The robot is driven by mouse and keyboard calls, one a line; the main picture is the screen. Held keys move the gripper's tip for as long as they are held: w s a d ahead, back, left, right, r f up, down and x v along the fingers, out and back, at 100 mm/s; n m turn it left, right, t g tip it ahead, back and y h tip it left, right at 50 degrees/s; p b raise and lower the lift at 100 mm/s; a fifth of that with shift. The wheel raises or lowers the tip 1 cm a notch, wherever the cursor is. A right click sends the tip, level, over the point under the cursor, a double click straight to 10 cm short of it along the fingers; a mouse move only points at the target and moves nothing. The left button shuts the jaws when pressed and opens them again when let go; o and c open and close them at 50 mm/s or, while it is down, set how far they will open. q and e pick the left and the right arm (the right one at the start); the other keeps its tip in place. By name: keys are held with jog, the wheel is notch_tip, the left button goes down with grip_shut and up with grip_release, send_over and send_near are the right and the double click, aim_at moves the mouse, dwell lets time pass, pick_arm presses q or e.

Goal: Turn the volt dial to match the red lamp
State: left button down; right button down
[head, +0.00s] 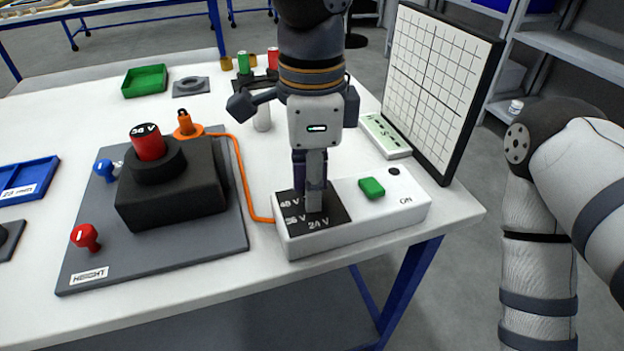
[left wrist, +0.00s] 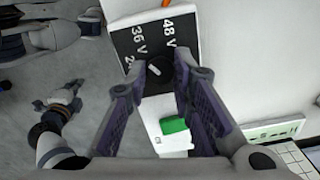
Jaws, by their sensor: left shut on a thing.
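The red lamp (head: 149,146), labelled 24 V, stands upright on a black block. My left gripper (head: 314,205) points straight down over the panel and hides the dial in the head view. In the left wrist view the black volt dial (left wrist: 158,73), with a white mark, is between the tips of my left gripper (left wrist: 159,82), which is shut on it. I cannot tell exactly where the mark points.
An orange cable (head: 243,175) runs from an orange plug to the power box. A grey HEIGHT plate (head: 170,262) carries the black block and red and blue knobs. A gridded board (head: 438,85) stands behind right.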

pick_arm(q)
jog(key=shift+m, duration=0.3)
dwell(0.4)
jog(key=c, duration=1.4)
grip_release()
jog(key=shift+o, duration=0.2)
notch_tip(320, 180, up, 12)
